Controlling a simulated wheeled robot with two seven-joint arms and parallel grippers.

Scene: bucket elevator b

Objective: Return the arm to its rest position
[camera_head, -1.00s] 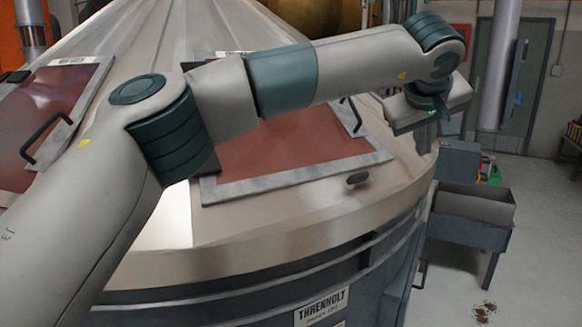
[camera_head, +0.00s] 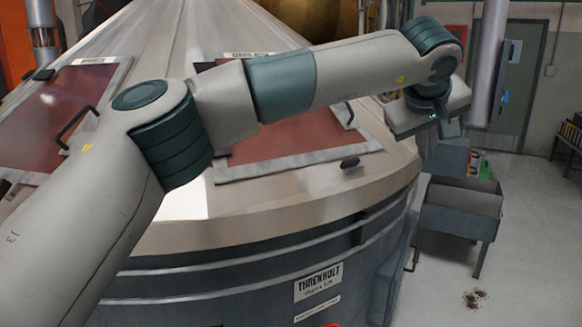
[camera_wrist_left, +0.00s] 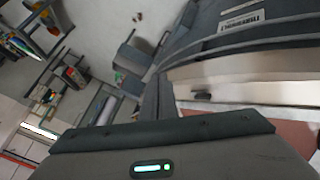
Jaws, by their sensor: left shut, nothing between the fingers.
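My left arm (camera_head: 285,85) reaches from the lower left across the head view, in front of a large conical metal machine (camera_head: 255,235). It bends down at the wrist on the right. My left gripper (camera_head: 441,110) hangs there, small and partly hidden by its own hand. In the left wrist view its fingers (camera_wrist_left: 158,97) are together with nothing between them. No object is held. My right arm and gripper are not in view.
The machine has reddish hatch panels with a black handle (camera_head: 77,127) and a nameplate (camera_head: 318,282). A grey metal bin on legs (camera_head: 460,205) stands right of it. A vertical pipe (camera_head: 489,65) rises near the gripper. Open floor (camera_head: 525,250) lies at the right.

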